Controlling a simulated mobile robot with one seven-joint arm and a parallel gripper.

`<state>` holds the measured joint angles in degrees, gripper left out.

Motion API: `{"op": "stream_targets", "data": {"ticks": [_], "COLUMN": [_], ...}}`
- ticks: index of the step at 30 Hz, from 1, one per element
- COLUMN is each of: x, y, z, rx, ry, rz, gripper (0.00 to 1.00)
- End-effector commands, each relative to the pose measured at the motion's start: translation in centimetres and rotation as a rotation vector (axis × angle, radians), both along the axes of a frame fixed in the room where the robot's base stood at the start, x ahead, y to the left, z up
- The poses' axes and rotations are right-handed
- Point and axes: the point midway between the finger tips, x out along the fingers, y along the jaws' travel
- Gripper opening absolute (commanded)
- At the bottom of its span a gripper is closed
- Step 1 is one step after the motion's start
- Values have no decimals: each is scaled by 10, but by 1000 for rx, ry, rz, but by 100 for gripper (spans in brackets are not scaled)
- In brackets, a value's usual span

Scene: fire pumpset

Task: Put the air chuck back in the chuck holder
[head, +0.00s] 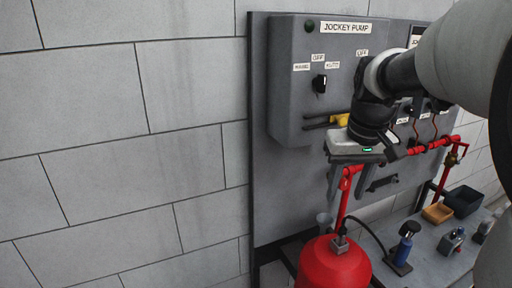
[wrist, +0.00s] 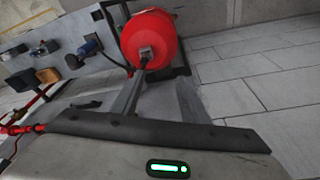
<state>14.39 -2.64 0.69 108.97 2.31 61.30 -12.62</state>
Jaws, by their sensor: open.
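A blue-and-dark upright tool (head: 405,245), likely the air chuck, stands on the bench at the lower right. A black hose curves from the red tank (head: 333,264) toward it. In the wrist view the blue tool (wrist: 90,47) is left of the red tank (wrist: 148,38). I cannot tell which part is the chuck holder. My gripper (head: 346,192) is open and empty, in front of the panel and above the tank. In the wrist view its two fingers (wrist: 163,88) stand apart with nothing between them.
The grey jockey pump box (head: 305,95) is on the panel behind my gripper, with a yellow part (head: 341,119) below its switch. Red pipe (head: 430,146) runs right. An orange tray (head: 437,213) and a dark bin (head: 463,202) sit on the bench. Small grey devices (head: 453,240) stand nearby.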

Motion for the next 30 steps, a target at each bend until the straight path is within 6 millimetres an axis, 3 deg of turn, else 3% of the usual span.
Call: {"op": "stream_targets", "data": {"ticks": [3, 8, 14, 24, 30], "x": [23, 37, 41, 52, 56], "y": [-28, -47, -48, -49, -49], "z": [-17, -28, -56, -127, -146], "rx": [8, 13, 14, 14, 13], "ry": [42, 68, 73, 72, 70], "rz": [-9, -9, -8, -9, -9], "gripper": [41, 41, 41, 41, 41]}}
